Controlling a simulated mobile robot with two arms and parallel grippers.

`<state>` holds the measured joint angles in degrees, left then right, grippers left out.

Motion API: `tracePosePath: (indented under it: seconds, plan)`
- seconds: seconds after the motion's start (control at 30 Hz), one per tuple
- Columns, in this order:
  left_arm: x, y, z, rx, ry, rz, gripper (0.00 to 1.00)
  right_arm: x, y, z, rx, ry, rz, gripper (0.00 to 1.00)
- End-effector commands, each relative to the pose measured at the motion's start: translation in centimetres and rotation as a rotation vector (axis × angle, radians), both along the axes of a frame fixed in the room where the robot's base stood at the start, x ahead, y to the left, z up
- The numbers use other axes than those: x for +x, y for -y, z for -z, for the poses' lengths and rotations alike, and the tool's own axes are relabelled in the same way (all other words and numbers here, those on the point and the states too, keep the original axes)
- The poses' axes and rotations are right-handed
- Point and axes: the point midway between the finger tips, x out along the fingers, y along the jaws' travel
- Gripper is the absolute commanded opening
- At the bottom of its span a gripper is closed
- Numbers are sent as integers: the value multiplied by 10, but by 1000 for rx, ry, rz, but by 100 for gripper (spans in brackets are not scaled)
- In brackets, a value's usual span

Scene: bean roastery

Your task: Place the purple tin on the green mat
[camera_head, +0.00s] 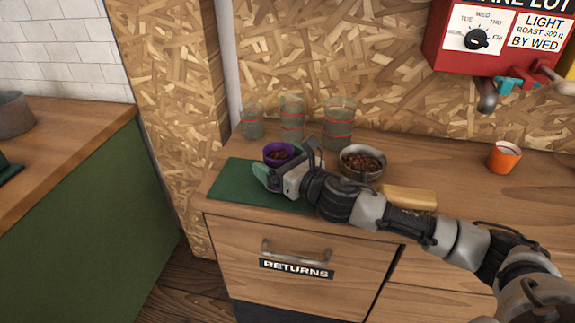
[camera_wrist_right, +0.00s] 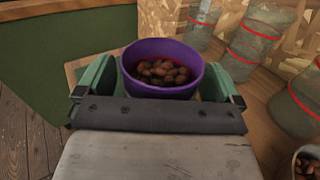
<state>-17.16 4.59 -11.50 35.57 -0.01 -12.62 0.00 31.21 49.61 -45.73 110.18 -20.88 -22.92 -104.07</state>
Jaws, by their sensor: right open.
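The purple tin (camera_head: 277,152) holds brown beans and stands upright at the back right part of the green mat (camera_head: 232,181); my gripper hides its base in the head view. In the right wrist view the tin (camera_wrist_right: 162,72) sits between the two green fingers. My right gripper (camera_head: 283,168) is open around the tin, one finger on each side. I cannot tell whether either finger touches it. My left gripper is not in view.
A metal bowl of beans (camera_head: 362,163) stands right of the tin. Several glass jars with red bands (camera_head: 291,118) stand behind. A tan block (camera_head: 408,198) and an orange cup (camera_head: 503,157) are to the right. A drawer labelled RETURNS (camera_head: 310,280) is below the mat.

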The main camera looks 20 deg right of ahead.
Motion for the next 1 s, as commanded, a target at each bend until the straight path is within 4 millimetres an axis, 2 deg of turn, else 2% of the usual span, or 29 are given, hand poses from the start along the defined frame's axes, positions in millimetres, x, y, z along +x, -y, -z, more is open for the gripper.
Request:
tracePosePath:
  seconds: [0.17, 0.5, 0.73, 1.0]
  plan:
    - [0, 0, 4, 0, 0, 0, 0, -21, 10, 2, -4, -2, 1, 96]
    - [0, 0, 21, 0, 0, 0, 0, -88, 35, 3, -5, -2, -2, 96]
    - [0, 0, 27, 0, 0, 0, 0, -107, 44, 1, -2, 1, 1, 96]
    - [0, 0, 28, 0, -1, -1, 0, -111, 45, -1, 1, 2, 0, 96]
